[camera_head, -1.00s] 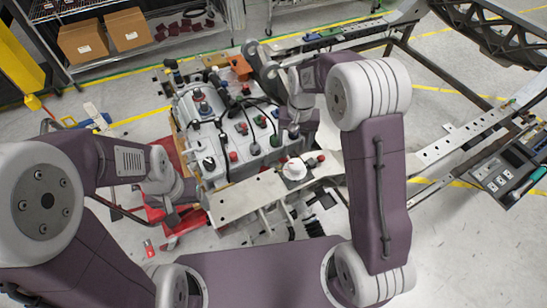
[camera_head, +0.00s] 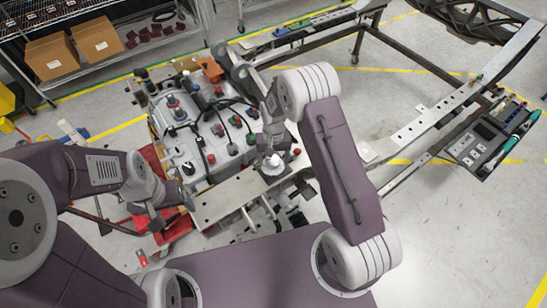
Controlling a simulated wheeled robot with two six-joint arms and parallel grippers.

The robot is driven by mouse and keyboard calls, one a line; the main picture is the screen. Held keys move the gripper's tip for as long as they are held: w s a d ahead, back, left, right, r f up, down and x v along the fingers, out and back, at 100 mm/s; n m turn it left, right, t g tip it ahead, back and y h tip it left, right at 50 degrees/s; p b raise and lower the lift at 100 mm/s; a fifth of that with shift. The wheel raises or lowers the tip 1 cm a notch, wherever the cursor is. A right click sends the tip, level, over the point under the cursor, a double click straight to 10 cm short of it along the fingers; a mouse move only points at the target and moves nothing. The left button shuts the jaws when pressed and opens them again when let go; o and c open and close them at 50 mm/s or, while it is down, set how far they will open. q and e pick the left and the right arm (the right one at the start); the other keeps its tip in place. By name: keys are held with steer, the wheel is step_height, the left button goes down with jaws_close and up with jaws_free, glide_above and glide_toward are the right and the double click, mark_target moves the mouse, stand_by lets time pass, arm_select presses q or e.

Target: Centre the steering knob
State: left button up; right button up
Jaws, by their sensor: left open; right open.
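A control console (camera_head: 200,155) with several coloured knobs, buttons and cables stands on the chassis. A pale round knob (camera_head: 273,163) sits on a small square plate at the console's front right; I cannot be sure it is the steering knob, and its centring cannot be read. A small white-topped knob (camera_head: 188,168) is at the console's front left. My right gripper (camera_head: 271,142) is just above and behind the pale knob, its fingertips small and partly hidden by the arm. My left gripper (camera_head: 178,208) is low at the console's left front corner, apart from both knobs. Both are open.
A metal beam plate (camera_head: 225,200) runs along the console's front. A red stand (camera_head: 172,230) is at the lower left. Chassis rails (camera_head: 430,120) extend right, with a tool tray (camera_head: 490,140) beyond. A shelf with cardboard boxes (camera_head: 97,40) stands at the back left.

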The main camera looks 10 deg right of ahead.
steer(key=shift+a, duration=0.1)
steer(key=shift+w+a, duration=0.1)
steer(key=c, duration=1.4)
steer(key=shift+o, duration=0.2)
